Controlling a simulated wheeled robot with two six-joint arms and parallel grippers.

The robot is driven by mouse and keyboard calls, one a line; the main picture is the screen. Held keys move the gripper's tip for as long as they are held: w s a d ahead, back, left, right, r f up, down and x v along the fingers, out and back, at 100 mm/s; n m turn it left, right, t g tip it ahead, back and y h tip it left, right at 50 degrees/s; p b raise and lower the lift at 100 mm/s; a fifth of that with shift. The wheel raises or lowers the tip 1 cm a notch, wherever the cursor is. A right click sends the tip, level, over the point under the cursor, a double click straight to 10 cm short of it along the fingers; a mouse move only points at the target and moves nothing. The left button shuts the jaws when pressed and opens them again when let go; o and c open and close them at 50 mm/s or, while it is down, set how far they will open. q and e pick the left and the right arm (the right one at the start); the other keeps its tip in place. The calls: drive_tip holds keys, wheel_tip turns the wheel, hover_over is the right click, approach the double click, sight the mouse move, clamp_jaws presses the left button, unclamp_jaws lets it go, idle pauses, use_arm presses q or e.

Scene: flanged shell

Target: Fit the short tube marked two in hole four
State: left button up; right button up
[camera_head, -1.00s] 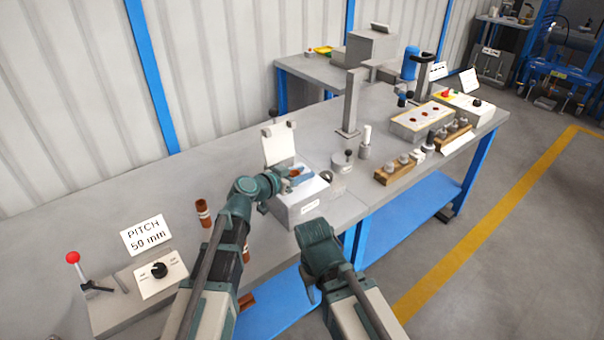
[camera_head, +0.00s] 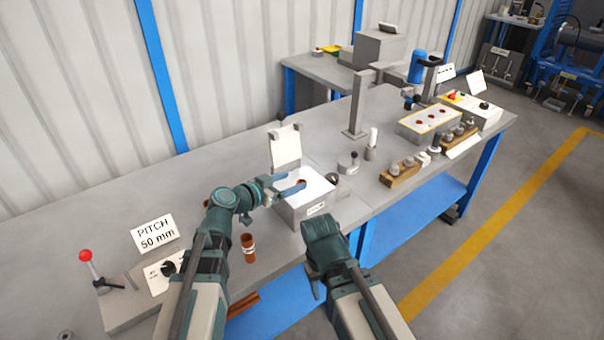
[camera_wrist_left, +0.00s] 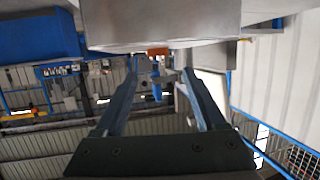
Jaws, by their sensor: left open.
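My left gripper (camera_head: 290,188) is open over the top of the grey box with the raised white lid. A copper-brown tube end (camera_head: 301,182) shows at the box top, by its fingers. In the left wrist view the open fingers (camera_wrist_left: 155,85) point at a brown piece (camera_wrist_left: 157,51) against a grey face; a gap seems to remain between them. A short brown tube (camera_head: 248,248) with a pale band stands on the bench beside my left arm. Its mark is too small to read. My right gripper (camera_head: 318,232) hangs at the bench front; its jaws are unclear. I cannot identify hole four.
The grey box (camera_head: 310,207) stands near the bench's front edge. To its right are a grey post (camera_head: 355,105), wooden blocks with grey fittings (camera_head: 400,172) and a panel with several reddish spots (camera_head: 432,122). A red-knobbed lever (camera_head: 86,257) and PITCH sign (camera_head: 155,234) are left.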

use_arm(q)
drive_tip(key=p+v, duration=0.1)
drive_tip(key=v, duration=0.4)
drive_tip(key=shift+s+a, duration=0.15)
drive_tip(key=shift+s, duration=0.1)
use_arm(e)
drive_tip(key=shift+r, duration=0.8)
use_arm(q)
drive_tip(key=shift+s, duration=0.1)
use_arm(e)
drive_tip(key=shift+s, duration=0.1)
